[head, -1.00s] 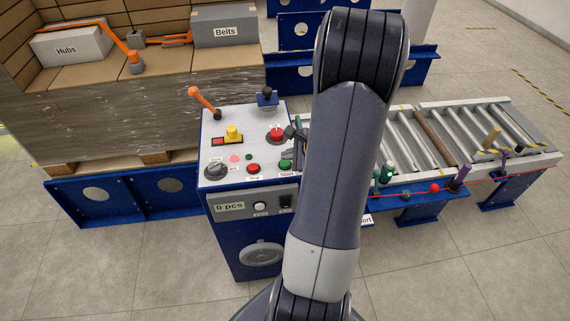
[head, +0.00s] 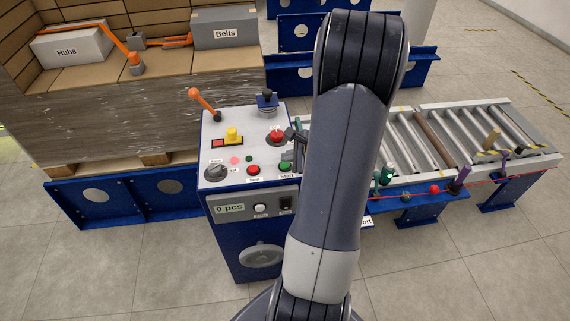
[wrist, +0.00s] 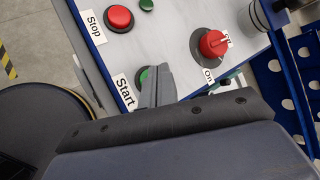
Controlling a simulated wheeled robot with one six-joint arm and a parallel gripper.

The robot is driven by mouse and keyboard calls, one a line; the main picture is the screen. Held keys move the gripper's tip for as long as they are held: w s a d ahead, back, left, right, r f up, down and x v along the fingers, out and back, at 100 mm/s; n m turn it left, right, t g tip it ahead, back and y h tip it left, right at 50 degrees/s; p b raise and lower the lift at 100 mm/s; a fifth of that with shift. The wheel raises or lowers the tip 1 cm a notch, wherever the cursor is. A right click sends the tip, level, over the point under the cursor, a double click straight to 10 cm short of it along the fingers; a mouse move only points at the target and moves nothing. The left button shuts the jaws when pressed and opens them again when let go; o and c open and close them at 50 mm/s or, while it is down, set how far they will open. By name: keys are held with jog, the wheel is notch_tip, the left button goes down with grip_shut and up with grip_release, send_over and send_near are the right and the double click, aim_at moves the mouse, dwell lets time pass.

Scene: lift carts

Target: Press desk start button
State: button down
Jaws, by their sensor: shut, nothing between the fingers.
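The desk (head: 222,179) has a light sloped top with several controls. The green start button (head: 285,166) is at its lower right, beside a "Start" label. In the wrist view the green button (wrist: 142,76) is partly hidden behind my gripper (wrist: 159,73), whose fingers are together and empty. The fingertips overlap the button's right side in that view; I cannot tell whether they touch it. In the head view my gripper (head: 298,149) shows only partly, at the left edge of my arm, just above and right of the button.
A red stop button (head: 253,170) is left of the start button. A red knob (head: 276,135) and a yellow control (head: 232,133) sit higher on the desk. An orange lever (head: 203,100) rises at the back. A roller conveyor (head: 440,145) stands at the right.

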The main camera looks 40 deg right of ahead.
aim_at(288, 166)
jog(key=shift+f, duration=0.15)
dwell(0.7)
jog(key=shift+f+b, duration=0.25)
jog(key=shift+b, duration=0.4)
jog(key=shift+f+b, duration=0.4)
jog(key=shift+b, duration=0.05)
dwell(0.3)
jog(key=shift+r, duration=0.2)
jog(key=shift+r+p, duration=0.5)
jog(key=shift+r, duration=0.15)
jog(key=shift+r+p, duration=1.9)
jog(key=shift+r, duration=0.65)
jog(key=shift+a, duration=0.1)
